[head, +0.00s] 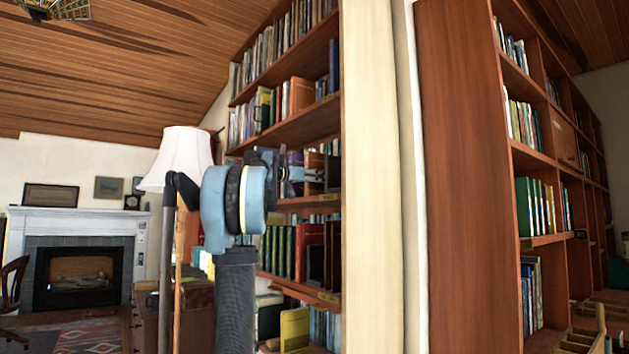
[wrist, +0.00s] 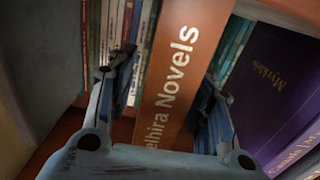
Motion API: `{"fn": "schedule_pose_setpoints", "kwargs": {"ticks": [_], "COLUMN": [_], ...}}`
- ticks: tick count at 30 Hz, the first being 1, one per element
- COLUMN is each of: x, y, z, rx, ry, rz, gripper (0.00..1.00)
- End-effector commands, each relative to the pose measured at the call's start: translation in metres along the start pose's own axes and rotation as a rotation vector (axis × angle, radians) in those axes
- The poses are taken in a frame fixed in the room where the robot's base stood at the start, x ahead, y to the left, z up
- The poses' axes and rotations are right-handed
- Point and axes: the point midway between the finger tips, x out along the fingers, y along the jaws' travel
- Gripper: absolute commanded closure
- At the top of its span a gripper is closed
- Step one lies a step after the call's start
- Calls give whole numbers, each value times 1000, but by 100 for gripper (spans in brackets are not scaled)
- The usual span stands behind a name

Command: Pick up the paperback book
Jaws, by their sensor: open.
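An orange book (wrist: 182,65) with a thick spine reading "...elhira Novels" stands in a row in the wrist view; I take it to be the paperback. My gripper (wrist: 168,70) is open, with one finger on each side of this spine. I cannot tell whether the fingers touch it. The lower end of the spine is hidden behind the gripper body. In the head view my gripper (head: 296,172) reaches into the middle shelf of the tall bookcase, and the books at its tips are partly hidden.
A purple book (wrist: 275,95) stands at the right in the wrist view. Thin books (wrist: 118,30) stand close on the left. In the head view a light upright panel (head: 372,180) borders the bookcase on the right. A white-shaded lamp (head: 181,157) stands to the left.

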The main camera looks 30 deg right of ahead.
Motion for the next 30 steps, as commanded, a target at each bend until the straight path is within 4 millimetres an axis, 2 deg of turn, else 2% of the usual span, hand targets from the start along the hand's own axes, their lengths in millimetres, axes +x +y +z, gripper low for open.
{"fn": "schedule_pose_setpoints", "kwargs": {"ticks": [4,10,22,26,30], "x": [0,-1,-1,-1,-1], "y": [0,0,0,0,0], "z": [0,0,-5,-19,-42], "rx": [0,0,0,0,0], "ry": [0,0,0,0,0], "rz": [0,-1,-1,-1,-1], "gripper": [56,100,100,100,100]}}
